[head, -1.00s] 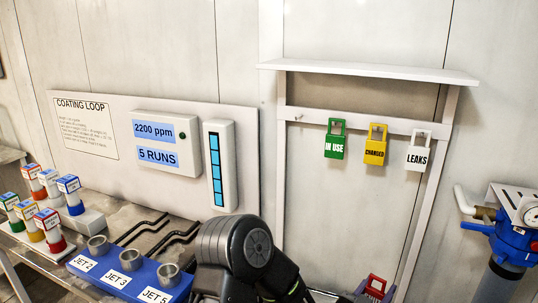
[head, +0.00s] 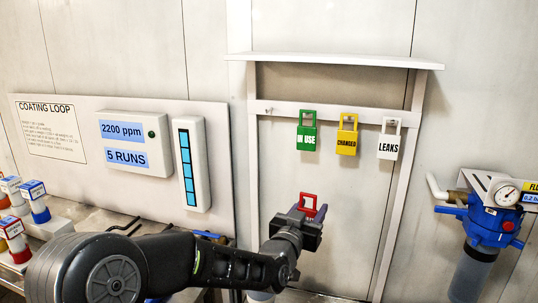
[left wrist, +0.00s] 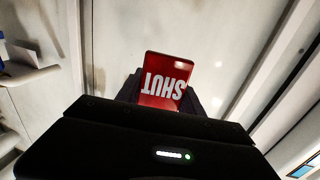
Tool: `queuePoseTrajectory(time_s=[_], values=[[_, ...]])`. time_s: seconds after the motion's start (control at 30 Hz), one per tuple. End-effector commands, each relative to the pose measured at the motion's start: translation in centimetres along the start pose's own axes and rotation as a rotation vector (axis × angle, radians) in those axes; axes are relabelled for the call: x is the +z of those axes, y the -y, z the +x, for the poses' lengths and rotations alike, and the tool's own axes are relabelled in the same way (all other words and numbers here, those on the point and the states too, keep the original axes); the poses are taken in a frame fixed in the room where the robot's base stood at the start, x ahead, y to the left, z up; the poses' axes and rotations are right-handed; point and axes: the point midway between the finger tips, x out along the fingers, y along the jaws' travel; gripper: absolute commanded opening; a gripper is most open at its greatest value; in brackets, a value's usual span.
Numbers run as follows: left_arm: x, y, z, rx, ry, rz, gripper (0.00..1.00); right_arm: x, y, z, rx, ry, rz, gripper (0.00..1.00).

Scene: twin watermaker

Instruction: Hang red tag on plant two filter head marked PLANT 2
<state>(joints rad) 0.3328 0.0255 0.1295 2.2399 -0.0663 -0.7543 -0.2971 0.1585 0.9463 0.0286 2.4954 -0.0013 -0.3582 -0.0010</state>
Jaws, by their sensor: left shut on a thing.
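The red tag (head: 308,203) is held up in front of the wall panel, below the tag rail. In the left wrist view the red tag (left wrist: 167,80) shows the white word SHUT upside down. My left gripper (head: 307,214) is shut on its lower part; the fingers are partly hidden behind the gripper body in the left wrist view. A blue filter head (head: 488,219) with a gauge stands at the right, apart from the tag. No PLANT 2 marking is readable on it. My right gripper is not in view.
Green IN USE (head: 307,132), yellow CHANGED (head: 347,138) and white LEAKS (head: 389,141) tags hang on the rail under a shelf (head: 335,61). A coating loop panel (head: 75,190) is at the left. Clear wall lies between the rack and the filter head.

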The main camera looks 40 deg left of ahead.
Motion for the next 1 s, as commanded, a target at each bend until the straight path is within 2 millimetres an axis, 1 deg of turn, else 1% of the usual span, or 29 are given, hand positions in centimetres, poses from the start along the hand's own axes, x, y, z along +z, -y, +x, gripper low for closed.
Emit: queuePoseTrajectory(time_s=[0.03,0.07,0.1,0.17,0.2,0.3,0.4,0.5,0.6,0.87,1.0], values=[[-2.7,2.3,-1.0,-0.032,-0.019,0.004,0.00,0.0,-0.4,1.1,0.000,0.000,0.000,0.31],[-4.2,3.4,-1.6,-0.048,-0.018,0.004,0.00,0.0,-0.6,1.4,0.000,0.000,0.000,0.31],[-6.1,4.9,-2.6,-0.069,-0.019,0.002,0.00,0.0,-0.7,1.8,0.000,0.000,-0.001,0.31],[-8.6,6.7,-4.5,-0.094,-0.017,0.003,0.00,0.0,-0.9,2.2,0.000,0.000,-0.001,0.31],[-10.2,7.7,-5.7,-0.110,-0.015,0.002,0.00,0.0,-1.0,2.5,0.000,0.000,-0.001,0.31],[-13.3,9.6,-8.8,-0.141,-0.012,0.002,0.00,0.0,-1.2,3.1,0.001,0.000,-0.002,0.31],[-15.2,10.6,-11.3,-0.159,-0.007,0.001,0.00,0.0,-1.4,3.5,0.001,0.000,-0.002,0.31],[-16.2,11.0,-12.7,-0.166,-0.002,0.001,0.00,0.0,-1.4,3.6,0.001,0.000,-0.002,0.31],[-16.5,11.1,-13.1,-0.168,0.001,0.001,0.00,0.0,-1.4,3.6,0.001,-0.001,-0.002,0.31],[-16.5,11.1,-13.1,-0.168,0.002,0.001,0.00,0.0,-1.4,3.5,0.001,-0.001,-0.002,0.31],[-16.7,11.2,-12.4,-0.168,0.002,0.001,0.00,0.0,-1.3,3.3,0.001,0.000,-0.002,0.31]])
